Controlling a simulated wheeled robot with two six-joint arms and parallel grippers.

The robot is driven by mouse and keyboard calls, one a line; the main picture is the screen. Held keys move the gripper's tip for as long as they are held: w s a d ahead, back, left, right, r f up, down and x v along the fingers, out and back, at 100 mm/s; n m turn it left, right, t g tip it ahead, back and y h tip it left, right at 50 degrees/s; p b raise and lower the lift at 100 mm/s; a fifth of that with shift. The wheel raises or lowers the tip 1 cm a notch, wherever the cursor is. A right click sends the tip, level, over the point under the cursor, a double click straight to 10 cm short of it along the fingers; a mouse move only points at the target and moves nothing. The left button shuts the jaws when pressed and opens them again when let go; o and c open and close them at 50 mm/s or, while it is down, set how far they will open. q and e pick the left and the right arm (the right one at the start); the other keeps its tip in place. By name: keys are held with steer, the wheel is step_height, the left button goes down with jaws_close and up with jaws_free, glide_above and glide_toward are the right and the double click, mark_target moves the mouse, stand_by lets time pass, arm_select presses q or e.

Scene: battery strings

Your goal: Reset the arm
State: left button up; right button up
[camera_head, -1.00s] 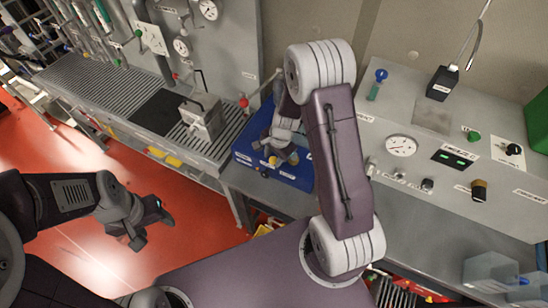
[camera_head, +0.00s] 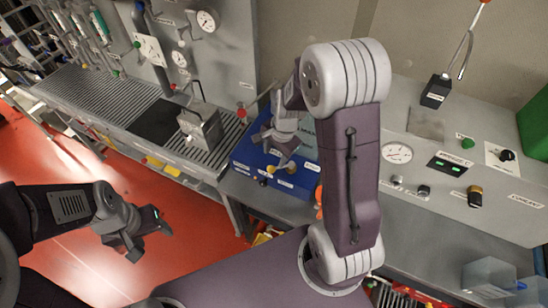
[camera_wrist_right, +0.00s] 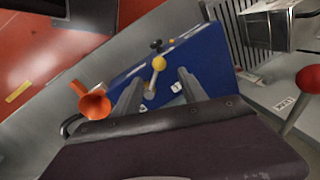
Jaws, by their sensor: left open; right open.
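My right arm rises in the middle of the head view and bends over, with its right gripper (camera_head: 276,139) hanging above a blue box (camera_head: 262,181). The right wrist view shows the two fingers of that gripper (camera_wrist_right: 158,92) apart, with nothing held between them. The blue box (camera_wrist_right: 205,62) lies beyond them, with a yellow-tipped lever (camera_wrist_right: 157,66) seen between the fingers. My left gripper (camera_head: 150,235) is open and empty over the red floor at the left of the head view.
A ribbed grey bench (camera_head: 100,95) carries a metal box (camera_head: 200,125). A red knob stands near it (camera_head: 241,112). A grey console (camera_head: 430,190) with a gauge fills the right side. An orange funnel-like part (camera_wrist_right: 94,102) shows beside the right fingers. Red floor (camera_head: 60,170) is clear at left.

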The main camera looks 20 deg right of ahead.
steer(key=shift+w, duration=0.1)
steer(key=s+a+f+n+b, duration=0.3)
steer(key=s+f+n+b, duration=0.4)
steer(key=s+n+b, duration=0.3)
steer(key=s+n, duration=0.2)
steer(key=n, duration=0.1)
steer(key=shift+g+h, duration=0.3)
steer(key=shift+g, duration=0.1)
steer(key=shift+s, duration=0.25)
steer(key=shift+w+f, duration=0.1)
